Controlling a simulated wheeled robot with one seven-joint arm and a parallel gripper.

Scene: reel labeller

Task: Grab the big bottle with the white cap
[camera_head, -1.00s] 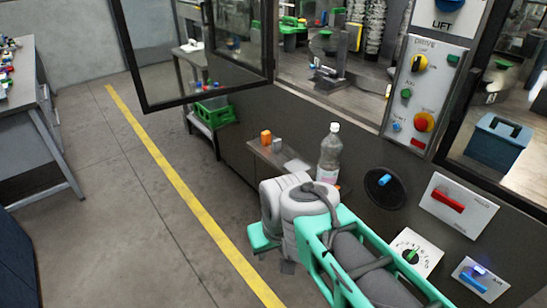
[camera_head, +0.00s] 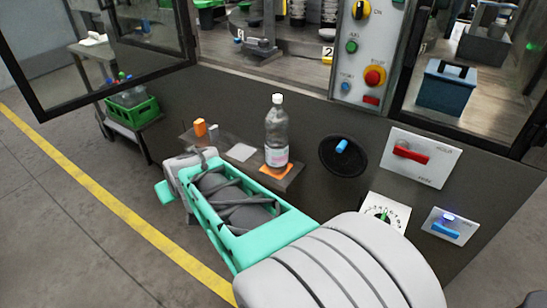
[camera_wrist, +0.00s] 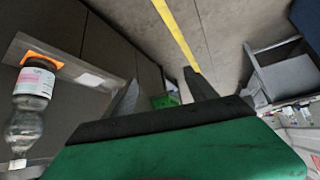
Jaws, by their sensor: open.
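The big clear bottle (camera_head: 277,135) with a white cap and a pink-and-white label stands upright on an orange square (camera_head: 276,171) on a narrow shelf (camera_head: 225,160). In the wrist view the bottle (camera_wrist: 31,108) shows upside down at the left edge, cap towards the bottom. My gripper (camera_wrist: 162,93) is open in the wrist view, its two grey fingers apart with nothing between them. The bottle is to the left of the fingers, outside them and not touching. In the head view my arm reaches in front of the shelf and the fingers are hidden.
A black round knob plate (camera_head: 343,156) and a red-handled panel (camera_head: 421,158) are to the right. A green crate (camera_head: 133,112) stands at the left.

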